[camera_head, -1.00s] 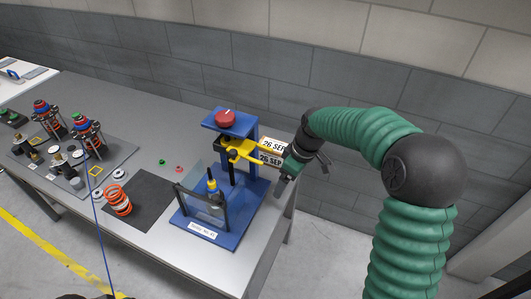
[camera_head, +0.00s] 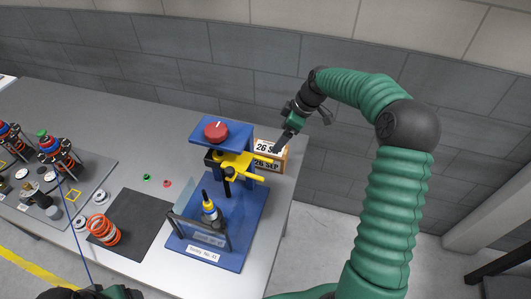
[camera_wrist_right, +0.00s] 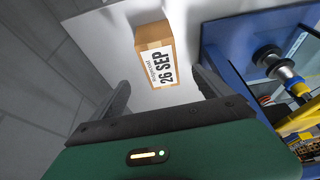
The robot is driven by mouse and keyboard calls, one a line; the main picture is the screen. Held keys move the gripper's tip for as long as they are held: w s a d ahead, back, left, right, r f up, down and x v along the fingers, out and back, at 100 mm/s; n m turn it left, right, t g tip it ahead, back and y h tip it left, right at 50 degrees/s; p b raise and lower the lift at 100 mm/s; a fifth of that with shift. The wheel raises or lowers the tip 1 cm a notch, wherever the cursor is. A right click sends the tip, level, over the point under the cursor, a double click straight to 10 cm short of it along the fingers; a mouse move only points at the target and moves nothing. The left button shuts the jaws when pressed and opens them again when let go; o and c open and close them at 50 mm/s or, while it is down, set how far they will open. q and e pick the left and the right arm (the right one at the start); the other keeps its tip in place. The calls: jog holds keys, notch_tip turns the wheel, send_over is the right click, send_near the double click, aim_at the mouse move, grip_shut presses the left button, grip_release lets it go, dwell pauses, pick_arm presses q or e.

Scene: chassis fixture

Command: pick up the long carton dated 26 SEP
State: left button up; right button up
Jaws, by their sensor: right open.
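The carton (camera_head: 268,165) is a brown box with white labels reading 26 SEP on its top and front. It stands on the table behind the blue press, near the right edge. My right gripper (camera_head: 279,144) is above the carton, fingers pointing down at it, and overlaps its label in the head view. In the right wrist view the carton (camera_wrist_right: 152,35) lies ahead, in line with the gap between the open, empty fingers (camera_wrist_right: 163,88). They look apart from it. My left gripper's fingers are not in view; only a dark and green part of my left arm shows at the bottom.
The blue press (camera_head: 228,215) with a red knob (camera_head: 215,132) and yellow lever (camera_head: 240,168) stands close in front of the carton. A dark mat (camera_head: 130,222) and orange coil (camera_head: 104,230) lie left. The grey block wall (camera_head: 330,150) is behind the table.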

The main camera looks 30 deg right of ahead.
aim_at(269, 153)
jog(key=x, duration=0.5)
jog(key=d+x, duration=0.1)
jog(key=x, duration=0.1)
jog(key=shift+w+f, duration=0.35)
jog(key=shift+f, duration=0.1)
jog(key=a+f+p, duration=0.1)
jog(key=a+f, duration=0.1)
jog(key=f, duration=0.1)
jog(key=shift+a, duration=0.15)
jog(key=shift+w+a+f, duration=0.1)
jog(key=shift+f, duration=0.3)
jog(key=shift+w+f, duration=0.2)
jog(key=shift+f, duration=0.1)
jog(key=shift+d+f, duration=0.15)
jog(key=shift+d, duration=0.3)
jog(key=shift+a+f, duration=0.1)
jog(key=shift+a, duration=0.2)
